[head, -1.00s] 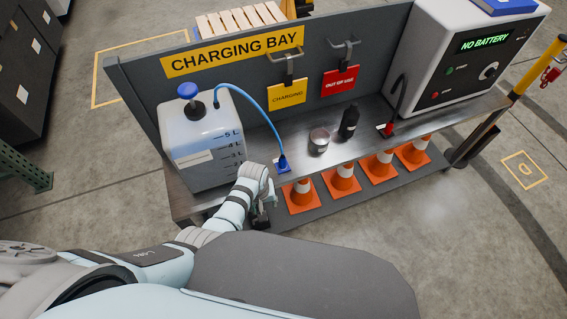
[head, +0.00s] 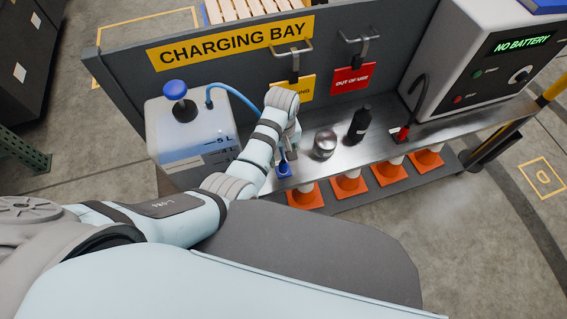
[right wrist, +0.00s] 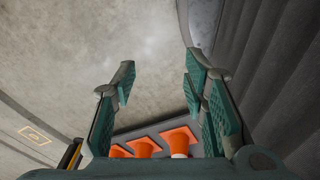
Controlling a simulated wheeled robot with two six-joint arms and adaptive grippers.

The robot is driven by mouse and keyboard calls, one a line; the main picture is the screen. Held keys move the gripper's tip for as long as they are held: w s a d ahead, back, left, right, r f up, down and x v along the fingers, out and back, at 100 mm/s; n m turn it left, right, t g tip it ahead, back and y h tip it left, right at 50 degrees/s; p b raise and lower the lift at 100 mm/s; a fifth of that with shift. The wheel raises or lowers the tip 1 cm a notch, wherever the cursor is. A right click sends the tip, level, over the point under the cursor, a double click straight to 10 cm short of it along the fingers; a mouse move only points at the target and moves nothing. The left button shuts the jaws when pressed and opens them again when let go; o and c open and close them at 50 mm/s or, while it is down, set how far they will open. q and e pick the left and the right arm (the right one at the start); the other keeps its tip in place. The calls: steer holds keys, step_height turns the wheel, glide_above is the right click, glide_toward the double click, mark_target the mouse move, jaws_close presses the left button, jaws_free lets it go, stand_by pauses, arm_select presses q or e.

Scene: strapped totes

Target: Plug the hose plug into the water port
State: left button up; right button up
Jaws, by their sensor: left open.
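The blue hose plug (head: 284,171) is at the front edge of the metal bench in the head view. A blue hose (head: 236,96) runs from the white water tank (head: 188,130) toward it and passes behind my left arm. My left gripper (head: 289,151) is open, just above the plug and partly hidden by my wrist. I cannot tell whether its fingers touch the plug. My right gripper (right wrist: 160,72) is open and empty in the right wrist view, well away from the plug. I cannot make out a water port in either view.
On the bench (head: 385,152) stand a metal tin (head: 325,144), a black bottle (head: 359,124) and a red plug (head: 403,132) on a black cable. A charger (head: 480,65) stands at right. A panel with yellow and red tags (head: 354,78) rises behind. Orange cones (head: 349,184) line the lower shelf.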

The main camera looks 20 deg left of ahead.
mark_target(283, 162)
arm_select(q)
steer(key=shift+w+f+b, duration=0.1)
steer(key=shift+f+b, duration=0.55)
steer(key=f+b, duration=0.2)
steer(key=w+f+b, duration=0.1)
steer(key=f+b, duration=0.2)
steer(key=shift+w+a, duration=0.1)
steer(key=shift+w, duration=0.05)
steer(key=shift+s+f, duration=0.2)
steer(key=shift+f, duration=0.2)
steer(key=shift+f+b, duration=0.75)
steer(key=shift+f, duration=0.15)
steer(key=shift+w+f, duration=0.1)
steer(key=shift+f, duration=0.3)
arm_select(e)
step_height(283, 162, down, 8)
steer(key=shift+w, duration=0.3)
arm_select(q)
steer(key=shift+r, duration=0.1)
arm_select(e)
steer(key=shift+w+f, duration=0.1)
arm_select(q)
steer(key=shift+p, duration=0.5)
arm_select(e)
steer(key=shift+r, duration=0.6)
